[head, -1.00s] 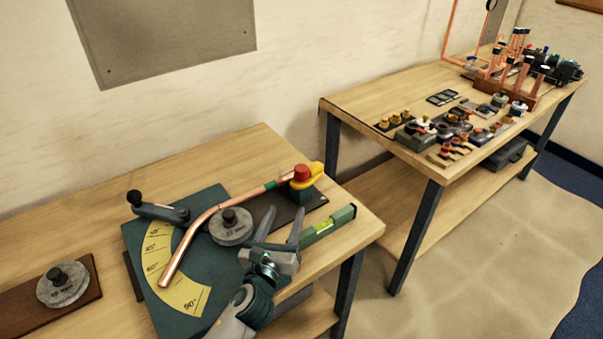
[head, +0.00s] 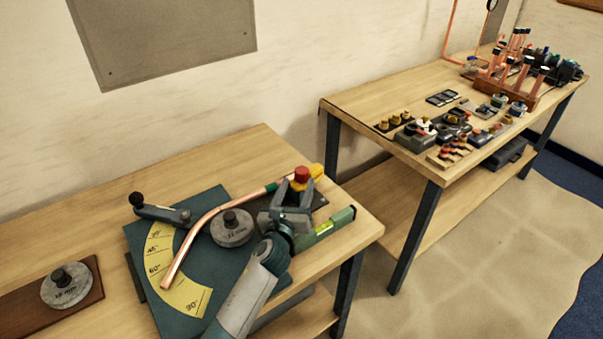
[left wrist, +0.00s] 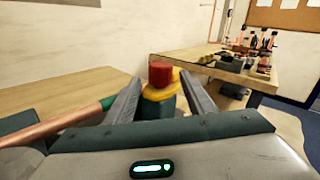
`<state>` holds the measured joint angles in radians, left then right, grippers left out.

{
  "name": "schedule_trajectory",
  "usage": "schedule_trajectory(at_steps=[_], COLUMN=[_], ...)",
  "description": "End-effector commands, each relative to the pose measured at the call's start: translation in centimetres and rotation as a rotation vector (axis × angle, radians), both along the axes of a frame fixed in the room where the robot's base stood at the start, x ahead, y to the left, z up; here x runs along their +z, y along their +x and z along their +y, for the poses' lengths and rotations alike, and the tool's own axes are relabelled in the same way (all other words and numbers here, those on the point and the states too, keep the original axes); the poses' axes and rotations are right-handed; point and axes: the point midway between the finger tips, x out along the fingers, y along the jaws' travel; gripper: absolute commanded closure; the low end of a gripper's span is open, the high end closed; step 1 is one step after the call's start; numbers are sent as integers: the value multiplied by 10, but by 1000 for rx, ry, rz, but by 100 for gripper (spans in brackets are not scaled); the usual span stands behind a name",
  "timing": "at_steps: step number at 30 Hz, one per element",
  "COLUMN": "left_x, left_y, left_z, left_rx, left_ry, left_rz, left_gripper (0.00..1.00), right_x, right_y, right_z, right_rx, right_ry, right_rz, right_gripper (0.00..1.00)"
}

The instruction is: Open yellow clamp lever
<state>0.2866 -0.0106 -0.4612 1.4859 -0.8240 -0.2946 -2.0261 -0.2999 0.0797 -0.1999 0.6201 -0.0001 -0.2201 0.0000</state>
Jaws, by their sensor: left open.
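The yellow clamp lever (head: 317,171) sits under a red knob (head: 301,175) on a dark green clamp block at the right end of the bender. In the left wrist view the yellow lever (left wrist: 158,92) and red knob (left wrist: 161,73) lie between my open fingers. My left gripper (head: 290,192) is open just in front of the clamp, with its fingers pointing at it. It hides most of the clamp block in the head view. A bent copper tube (head: 205,222) runs from the clamp across the bender. My right gripper is not in view.
The green bender plate (head: 212,201) carries a yellow angle scale (head: 176,289), a round former (head: 232,232) and a handle (head: 160,212). A green level (head: 330,222) lies right of my gripper. A second table (head: 370,95) holds fittings and copper tubes.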

Motion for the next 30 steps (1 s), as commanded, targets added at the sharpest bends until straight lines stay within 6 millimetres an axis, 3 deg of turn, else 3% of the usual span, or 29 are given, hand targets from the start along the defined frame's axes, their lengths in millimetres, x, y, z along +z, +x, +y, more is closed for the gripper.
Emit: schedule_trajectory(at_steps=[3,10,25,30], left_x=[1,0,0,0], left_y=[20,45,54,54], left_z=[-5,-10,-13,-13], left_rx=[1,2,0,0], left_ry=[-2,0,0,1], left_rz=[0,0,-1,0], left_gripper=[50,50,50,91], right_x=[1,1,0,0], right_y=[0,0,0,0], right_z=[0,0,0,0], right_rx=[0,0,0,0], right_ry=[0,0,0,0], right_rz=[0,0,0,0], right_gripper=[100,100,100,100])
